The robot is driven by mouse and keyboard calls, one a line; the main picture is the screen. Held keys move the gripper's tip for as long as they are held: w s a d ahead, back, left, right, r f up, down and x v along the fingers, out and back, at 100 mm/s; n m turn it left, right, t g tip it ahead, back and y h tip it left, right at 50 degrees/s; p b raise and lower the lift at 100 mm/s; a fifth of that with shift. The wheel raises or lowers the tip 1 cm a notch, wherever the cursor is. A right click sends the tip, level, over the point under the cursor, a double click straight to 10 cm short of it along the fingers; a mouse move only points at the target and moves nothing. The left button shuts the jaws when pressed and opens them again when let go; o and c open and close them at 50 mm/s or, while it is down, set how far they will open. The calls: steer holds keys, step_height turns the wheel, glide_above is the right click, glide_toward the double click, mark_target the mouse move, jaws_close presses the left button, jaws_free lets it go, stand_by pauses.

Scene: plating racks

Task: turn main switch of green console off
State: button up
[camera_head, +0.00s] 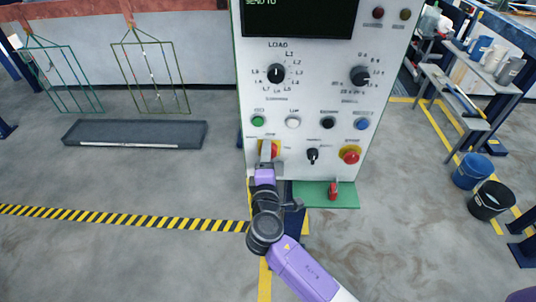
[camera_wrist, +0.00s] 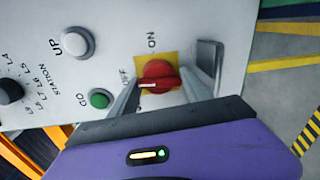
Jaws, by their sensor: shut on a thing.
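The white-fronted console with green edges (camera_head: 300,100) stands in front of me. Its main switch is a red knob on a yellow plate at the lower left of the panel, mostly hidden behind my gripper (camera_head: 268,153) in the head view. In the wrist view the red knob (camera_wrist: 160,75) sits between the two metal fingers of my gripper (camera_wrist: 165,85), which is shut on it. ON is printed above the knob and OFF to its left in that view. The white mark on the knob points left, toward the OFF label.
A green button (camera_head: 258,121) sits just above the switch. A black selector (camera_head: 313,155) and a red emergency button (camera_head: 351,156) are to its right. A green ledge with a red handle (camera_head: 333,190) juts out below. A grey tray (camera_head: 134,134) lies on the floor at left.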

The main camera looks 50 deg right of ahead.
steer(key=shift+w+r+n, duration=0.1)
steer(key=shift+r+n, duration=0.2)
steer(key=shift+n, duration=0.2)
steer(key=o, duration=1.1)
steer(key=shift+f, duration=0.1)
steer(key=shift+f, duration=0.1)
steer(key=b+v, duration=0.1)
steer(key=v, duration=0.6)
steer(key=shift+s+a, duration=0.25)
steer(key=shift+a, duration=0.05)
